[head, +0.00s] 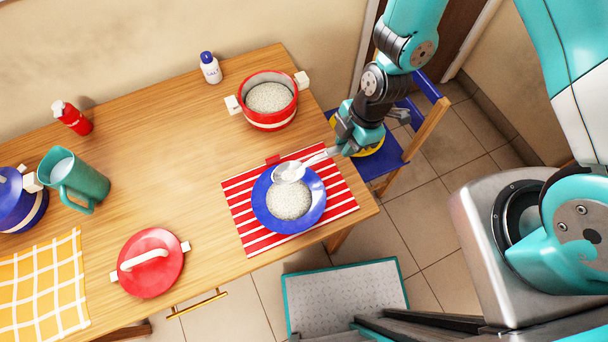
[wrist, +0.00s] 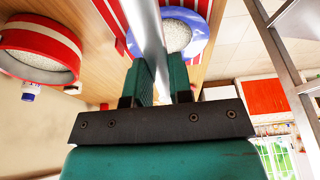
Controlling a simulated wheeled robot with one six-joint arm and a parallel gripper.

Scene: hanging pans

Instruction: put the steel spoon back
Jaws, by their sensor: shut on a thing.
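The steel spoon (head: 290,171) is in my gripper (head: 337,149), which is shut on its handle. In the head view its bowl is over the blue plate (head: 262,208), at the upper edge of a mound of white rice (head: 288,199). I cannot tell whether the bowl touches the rice or carries some. In the wrist view the spoon's handle (wrist: 148,30) runs up from between the fingers (wrist: 160,82), and the bowl is out of sight. A red pot (head: 268,122) with white handles and rice inside stands open, above the plate in the picture.
The plate lies on a red-striped mat (head: 338,196) near the table's right edge. A red lid (head: 150,270), teal jug (head: 82,178), red bottle (head: 72,118), white shaker (head: 210,68) and blue pot (head: 12,205) stand further left. A blue chair (head: 393,160) is close on the right. The table's middle is clear.

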